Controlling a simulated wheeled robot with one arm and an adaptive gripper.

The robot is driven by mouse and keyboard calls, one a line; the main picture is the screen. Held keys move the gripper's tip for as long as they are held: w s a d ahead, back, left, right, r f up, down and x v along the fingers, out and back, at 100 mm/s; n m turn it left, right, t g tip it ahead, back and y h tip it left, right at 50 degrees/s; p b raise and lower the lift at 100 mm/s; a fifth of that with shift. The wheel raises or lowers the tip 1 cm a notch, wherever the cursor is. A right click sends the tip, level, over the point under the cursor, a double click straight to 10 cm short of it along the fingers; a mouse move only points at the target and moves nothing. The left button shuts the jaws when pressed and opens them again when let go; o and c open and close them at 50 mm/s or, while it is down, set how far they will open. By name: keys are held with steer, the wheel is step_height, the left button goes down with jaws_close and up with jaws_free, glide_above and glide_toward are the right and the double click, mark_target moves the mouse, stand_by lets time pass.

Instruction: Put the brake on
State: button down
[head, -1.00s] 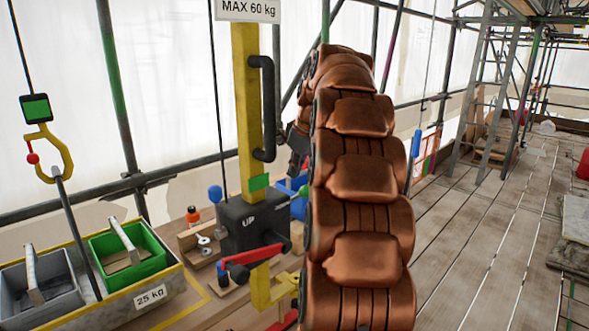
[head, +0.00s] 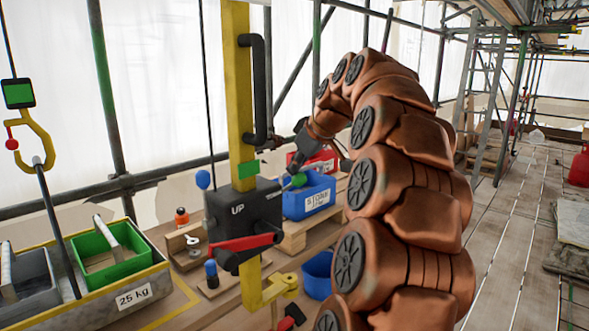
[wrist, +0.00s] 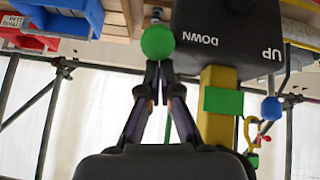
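A black control box (head: 243,212) marked UP on its left sits on a yellow post (head: 238,90). A red lever (head: 240,244) lies across its lower front, nearly level. A green ball knob (head: 298,180) stands at its right side and shows in the wrist view (wrist: 157,42) beside the word DOWN. A blue ball knob (head: 203,179) is at its left side. My gripper (wrist: 158,68) has its fingertips together, just short of the green knob, and holds nothing; I cannot tell whether they touch it. No label names the brake.
A blue crate (head: 308,203) and a red box (head: 322,161) stand behind the control box. A grey tray (head: 140,297) marked 25 kg holds a green bin (head: 100,254) at the left. A yellow hook (head: 38,140) hangs there.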

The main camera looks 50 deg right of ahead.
steer(key=s+a+r, duration=0.1)
steer(key=s+r, duration=0.2)
steer(key=r, duration=0.8)
steer(key=shift+s+a+p, duration=0.15)
steer(key=shift+s+p, duration=0.05)
steer(key=shift+p, duration=0.15)
stand_by(0.5)
